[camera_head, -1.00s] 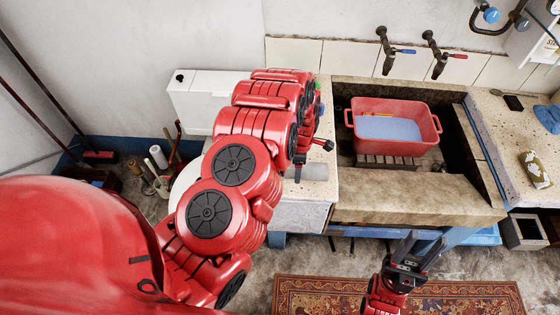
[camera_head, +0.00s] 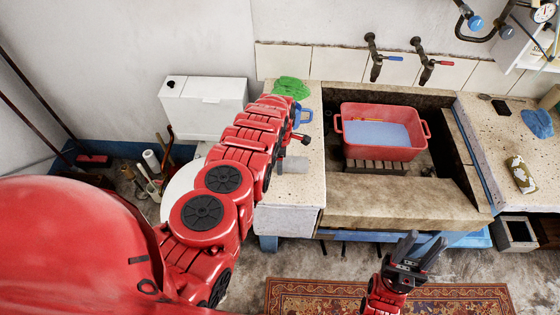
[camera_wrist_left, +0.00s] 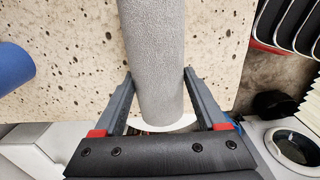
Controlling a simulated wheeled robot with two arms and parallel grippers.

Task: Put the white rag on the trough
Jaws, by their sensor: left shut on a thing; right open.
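The stone trough (camera_head: 400,203) stands at the centre right, with a red basin (camera_head: 380,152) of bluish water inside. My left gripper (camera_wrist_left: 160,95) is shut around a pale grey, cloth-textured cylinder with a white end (camera_wrist_left: 155,60). In the head view the grey cylinder (camera_head: 293,163) shows at the speckled counter left of the trough; my left arm hides most of the jaws there. I cannot tell whether this cylinder is the white rag, and I make out no other white rag. My right gripper (camera_head: 421,247) is open and empty, in front of the trough.
A green cloth (camera_head: 291,88) and a blue thing (camera_head: 303,115) lie on the left counter (camera_head: 310,188). Two taps (camera_head: 374,62) are above the trough. A patterned rug (camera_head: 330,297) lies below.

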